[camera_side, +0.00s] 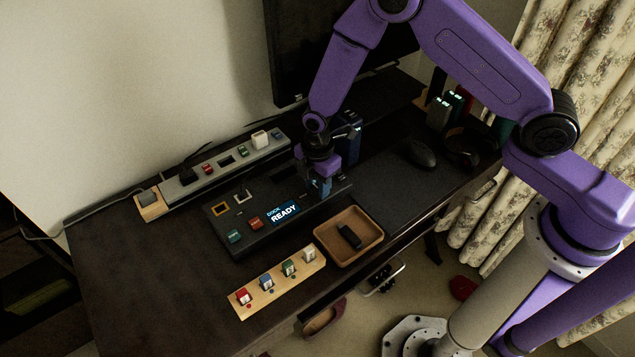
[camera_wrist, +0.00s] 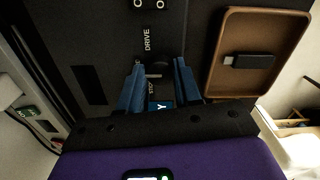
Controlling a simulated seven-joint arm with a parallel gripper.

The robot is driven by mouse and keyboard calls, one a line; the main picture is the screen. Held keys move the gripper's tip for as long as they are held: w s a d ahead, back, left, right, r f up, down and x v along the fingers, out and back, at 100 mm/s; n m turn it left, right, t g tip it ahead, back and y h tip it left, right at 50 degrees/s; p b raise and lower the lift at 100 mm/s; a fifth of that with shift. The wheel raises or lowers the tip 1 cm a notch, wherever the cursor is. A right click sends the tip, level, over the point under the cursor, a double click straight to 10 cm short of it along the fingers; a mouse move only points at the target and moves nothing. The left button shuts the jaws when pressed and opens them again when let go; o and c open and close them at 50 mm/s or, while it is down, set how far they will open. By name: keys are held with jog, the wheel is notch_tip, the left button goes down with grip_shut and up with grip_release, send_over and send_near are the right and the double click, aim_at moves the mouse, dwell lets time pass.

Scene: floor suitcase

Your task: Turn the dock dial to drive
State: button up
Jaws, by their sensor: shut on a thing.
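The black dock (camera_side: 250,238) lies on the desk, with a lit screen (camera_side: 285,212) reading "DOCK READY". My gripper (camera_side: 319,190) points down over the dock's right part. In the wrist view its two blue fingers (camera_wrist: 158,72) stand either side of the small dark dial (camera_wrist: 157,69) and are shut on it. A white "DRIVE" label (camera_wrist: 147,39) shows just beyond the dial. Another label near the dial is partly hidden by the fingers. The dial is hidden behind my gripper in the side view, and I cannot tell which way its mark points.
A wooden tray (camera_side: 371,257) holding a black USB stick (camera_side: 350,237) is beside the dock. A wooden strip (camera_side: 262,303) with several coloured pieces lies in front. A power strip (camera_side: 225,166) runs behind. A monitor (camera_side: 290,50) stands at the back; a mouse (camera_side: 418,154) is to the right.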

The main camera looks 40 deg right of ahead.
aim_at(317, 188)
jog(key=m, duration=0.6)
jog(key=shift+m, duration=0.3)
jog(key=m, duration=0.5)
jog(key=shift+m, duration=0.4)
jog(key=o, duration=1)
jog(key=shift+o, duration=0.2)
notch_tip(317, 188, up, 18)
jog(key=shift+f, duration=0.25)
